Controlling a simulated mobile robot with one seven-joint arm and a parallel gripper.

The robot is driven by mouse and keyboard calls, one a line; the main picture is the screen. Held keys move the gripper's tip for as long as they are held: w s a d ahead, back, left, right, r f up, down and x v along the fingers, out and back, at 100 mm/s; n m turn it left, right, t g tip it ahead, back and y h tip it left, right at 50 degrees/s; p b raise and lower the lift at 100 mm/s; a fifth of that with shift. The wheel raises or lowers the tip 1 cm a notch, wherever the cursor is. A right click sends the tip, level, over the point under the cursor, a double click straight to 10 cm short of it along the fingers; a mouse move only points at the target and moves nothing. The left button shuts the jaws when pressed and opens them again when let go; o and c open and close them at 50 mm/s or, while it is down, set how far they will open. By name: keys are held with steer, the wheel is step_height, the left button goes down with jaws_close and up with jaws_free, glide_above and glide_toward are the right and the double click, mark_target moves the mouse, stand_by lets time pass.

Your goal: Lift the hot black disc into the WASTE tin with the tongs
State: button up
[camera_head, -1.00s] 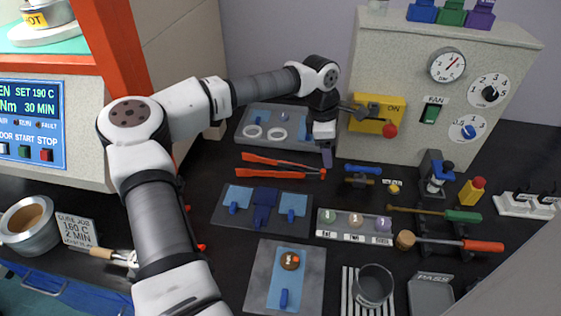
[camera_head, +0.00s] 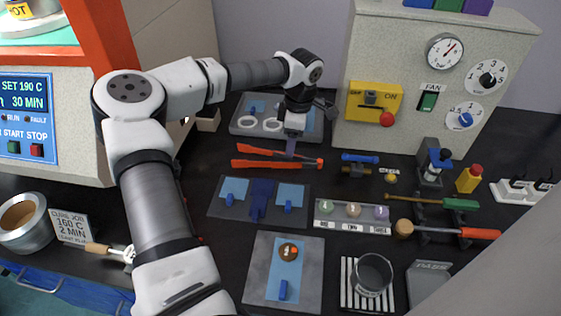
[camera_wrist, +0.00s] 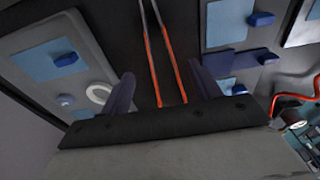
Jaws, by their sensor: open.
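The tongs (camera_head: 262,162) with orange-red arms lie on the dark bench, and also show in the wrist view (camera_wrist: 153,50). My gripper (camera_head: 290,148) points down over them, open and empty. In the wrist view its two dark fingers (camera_wrist: 165,88) stand apart, one on each side of the tongs. I cannot make out a black disc. A round open tin (camera_head: 372,274) stands on a striped mat at the front right, and a metal pot (camera_head: 22,220) with brown inside stands at the left. I read no WASTE label on either.
Grey trays with blue pads lie behind (camera_head: 244,128) and in front (camera_head: 222,208) of the tongs. The orange-framed machine (camera_head: 95,60) fills the left. Small tools lie at the right.

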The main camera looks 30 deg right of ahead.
steer(key=f+b, duration=0.1)
steer(key=f, duration=0.1)
steer(key=f+b, duration=0.1)
steer(key=f, duration=0.2)
steer(key=f+b, duration=0.2)
steer(key=shift+w+a+f, duration=0.25)
steer(key=shift+a, duration=0.05)
steer(key=shift+c, duration=0.2)
steer(key=c, duration=0.7)
steer(key=shift+o, duration=0.2)
step_height(320, 180, up, 12)
steer(key=p, duration=0.7)
